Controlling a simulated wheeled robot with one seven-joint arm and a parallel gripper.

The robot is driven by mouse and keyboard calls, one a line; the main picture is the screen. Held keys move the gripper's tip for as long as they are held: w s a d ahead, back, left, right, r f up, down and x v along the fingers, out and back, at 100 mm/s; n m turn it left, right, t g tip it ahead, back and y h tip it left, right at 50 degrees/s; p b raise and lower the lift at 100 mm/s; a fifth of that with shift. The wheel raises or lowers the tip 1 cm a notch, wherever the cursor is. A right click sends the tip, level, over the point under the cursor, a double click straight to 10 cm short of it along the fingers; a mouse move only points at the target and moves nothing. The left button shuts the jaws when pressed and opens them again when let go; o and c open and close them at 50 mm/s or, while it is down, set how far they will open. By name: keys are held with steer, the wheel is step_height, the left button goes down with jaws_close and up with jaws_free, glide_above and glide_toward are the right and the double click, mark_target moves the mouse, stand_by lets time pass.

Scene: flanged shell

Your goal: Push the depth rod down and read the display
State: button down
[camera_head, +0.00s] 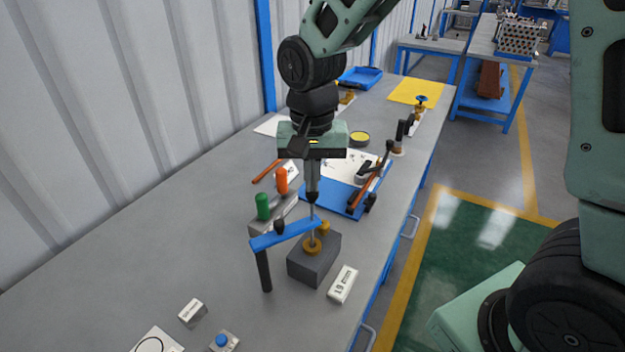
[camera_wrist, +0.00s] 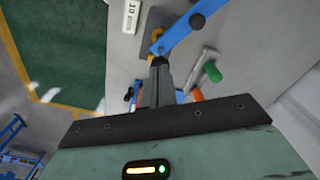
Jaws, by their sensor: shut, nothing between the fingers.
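My gripper (camera_head: 312,197) is shut and empty, pointing down above a grey block (camera_head: 313,268). A thin upright rod (camera_head: 312,226) shows directly below the fingertips; I cannot tell whether they touch it. It runs down past a blue bar (camera_head: 286,234) to a brass disc (camera_head: 312,246) on the block. The bar rests on a dark post (camera_head: 264,271). In the wrist view, my shut fingertips (camera_wrist: 158,61) hide the rod, near the end of the blue bar (camera_wrist: 182,33).
A white block marked in mm (camera_head: 343,284) lies right of the grey block. Green (camera_head: 262,207) and orange (camera_head: 281,181) handles stand behind left. A blue tray (camera_head: 339,197) holds tools behind. A small white box (camera_head: 192,312) and a blue button (camera_head: 222,341) are in front. The left tabletop is clear.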

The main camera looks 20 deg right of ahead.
mark_target(312, 195)
steer(key=shift+f+b, duration=1.35)
steer(key=shift+f, duration=0.75)
steer(key=shift+r, duration=0.2)
steer(key=shift+r+p, duration=0.9)
steer(key=shift+p, duration=0.05)
steer(key=s+a+r+n, duration=0.1)
steer(key=s+a+n, duration=0.2)
steer(key=s+n, duration=0.3)
steer(key=s+a+r+n, duration=0.2)
steer(key=s+n, duration=0.4)
steer(key=s, duration=0.8)
steer(key=shift+a+n+y, duration=0.3)
steer(key=shift+a, duration=0.35)
steer(key=shift+r, duration=0.1)
